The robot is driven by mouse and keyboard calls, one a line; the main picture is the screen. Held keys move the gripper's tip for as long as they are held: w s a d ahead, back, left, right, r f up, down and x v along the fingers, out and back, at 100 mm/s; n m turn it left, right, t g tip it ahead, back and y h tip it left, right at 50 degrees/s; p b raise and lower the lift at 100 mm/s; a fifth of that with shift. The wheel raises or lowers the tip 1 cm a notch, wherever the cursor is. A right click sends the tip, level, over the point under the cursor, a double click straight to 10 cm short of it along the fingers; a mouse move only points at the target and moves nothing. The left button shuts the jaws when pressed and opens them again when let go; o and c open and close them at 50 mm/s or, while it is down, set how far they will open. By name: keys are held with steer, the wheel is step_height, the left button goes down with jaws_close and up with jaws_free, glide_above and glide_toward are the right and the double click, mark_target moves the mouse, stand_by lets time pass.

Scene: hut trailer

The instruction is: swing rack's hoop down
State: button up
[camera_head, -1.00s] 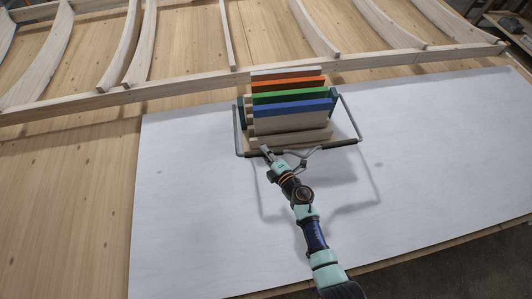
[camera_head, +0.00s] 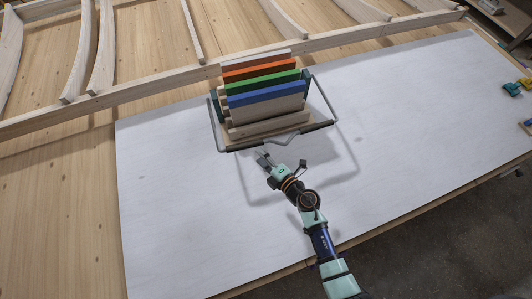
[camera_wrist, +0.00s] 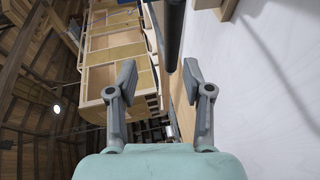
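The rack (camera_head: 226,134) stands on the white board and holds several upright slats in blue, green, orange and white. Its grey wire hoop (camera_head: 325,97) reaches out from the rack's sides toward me, with a dark-sleeved front bar (camera_head: 245,148) that has a bent middle. The bar hangs above the board and casts a shadow. My gripper (camera_head: 263,158) is just in front of the bar, apart from it. In the wrist view my gripper (camera_wrist: 159,78) has its two fingers spread with nothing between them. The dark bar (camera_wrist: 174,35) shows beyond the fingertips, nearer the right finger.
The white board (camera_head: 170,220) is bare around the rack. A wooden frame (camera_head: 150,92) with curved ribs lies behind it. Yellow and teal objects (camera_head: 512,88) sit at the far right edge.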

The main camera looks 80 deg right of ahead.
steer(key=v, duration=0.2)
steer(key=shift+s+a+r, duration=0.1)
steer(key=shift+s+a, duration=0.15)
steer(key=shift+s, duration=0.05)
stand_by(0.3)
